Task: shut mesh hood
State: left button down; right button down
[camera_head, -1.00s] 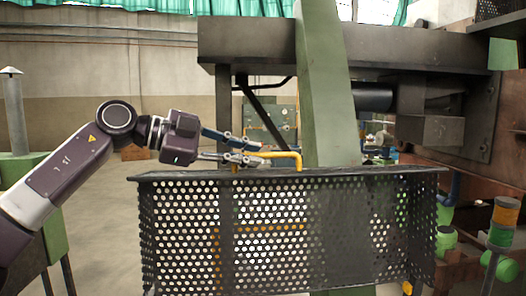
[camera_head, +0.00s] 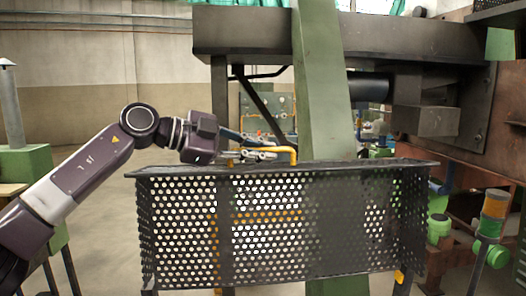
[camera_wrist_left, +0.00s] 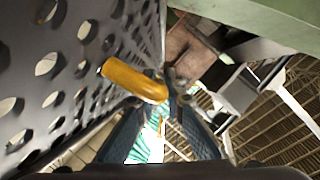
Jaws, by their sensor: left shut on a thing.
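The mesh hood (camera_head: 268,225) is a dark perforated metal panel with a top rim and angled side panels, in the middle of the head view. A yellow bar handle (camera_head: 294,156) stands at its top edge. My left gripper (camera_head: 268,154) comes in from the left, just above the rim, and is shut on the handle. In the left wrist view the yellow handle (camera_wrist_left: 135,80) runs to my left fingertips (camera_wrist_left: 172,92), beside the perforated panel (camera_wrist_left: 60,75). The right gripper is not in view.
A green post (camera_head: 322,80) and dark heavy machine frame (camera_head: 425,45) stand behind the hood. A signal lamp with orange and green bands (camera_head: 494,215) stands at the right. Open floor (camera_head: 105,215) lies to the left.

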pick_arm(q)
jog(key=shift+s+d+f+b, duration=0.1)
jog(key=shift+s+f+b, duration=0.25)
jog(key=shift+b, duration=0.45)
jog(key=s+d+f+m+t+b, duration=0.1)
jog(key=s+d+f+m+b, duration=0.1)
jog(key=s+b, duration=0.8)
jog(key=s+d+f+m+t+b, duration=0.1)
jog(key=s+f+b, duration=0.3)
jog(key=s+b, duration=0.6)
jog(key=d+m+b, duration=0.1)
jog(key=b, duration=0.5)
jog(key=shift+f+h, duration=0.15)
jog(key=shift+h, duration=0.15)
jog(key=c, duration=2.3)
grip_release()
jog(key=shift+a, duration=0.1)
